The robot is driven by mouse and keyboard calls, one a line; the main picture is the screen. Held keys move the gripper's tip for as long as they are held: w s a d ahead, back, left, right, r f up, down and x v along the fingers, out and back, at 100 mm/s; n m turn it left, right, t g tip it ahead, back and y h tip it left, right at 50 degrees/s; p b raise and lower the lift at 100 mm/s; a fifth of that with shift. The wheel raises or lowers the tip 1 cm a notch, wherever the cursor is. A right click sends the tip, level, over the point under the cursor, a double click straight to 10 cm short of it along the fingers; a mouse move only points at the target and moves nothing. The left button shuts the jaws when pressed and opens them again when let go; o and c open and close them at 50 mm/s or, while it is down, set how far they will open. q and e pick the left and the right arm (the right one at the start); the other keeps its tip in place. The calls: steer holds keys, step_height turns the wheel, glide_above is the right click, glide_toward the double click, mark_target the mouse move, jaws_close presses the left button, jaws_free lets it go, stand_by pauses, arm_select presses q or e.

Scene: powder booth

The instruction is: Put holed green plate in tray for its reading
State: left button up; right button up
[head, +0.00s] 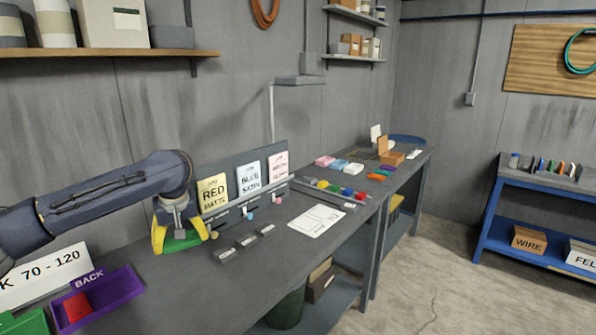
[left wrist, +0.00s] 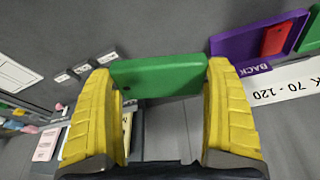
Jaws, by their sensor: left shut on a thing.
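My left gripper (head: 180,234) has yellow fingers shut on a green plate (head: 183,243), held above the bench at the middle left. In the left wrist view the purple tray (left wrist: 228,45) is at the upper right. My right gripper is out of view.
A white sign (head: 42,278) reading 70 - 120 stands behind the trays.

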arm_select(q)
steer(key=s+d+f+m+h, duration=0.1)
steer(key=s+d+f+m, duration=0.2)
steer(key=s+d, duration=0.3)
steer(key=s+d+f+m+h, duration=0.1)
steer(key=s+d+f+m, duration=0.2)
steer(key=s+d, duration=0.4)
steer(key=s+m, duration=0.1)
steer(key=s, duration=0.3)
steer(key=shift+s+t, duration=0.15)
steer(key=shift+t, duration=0.15)
steer(key=shift+d, duration=0.1)
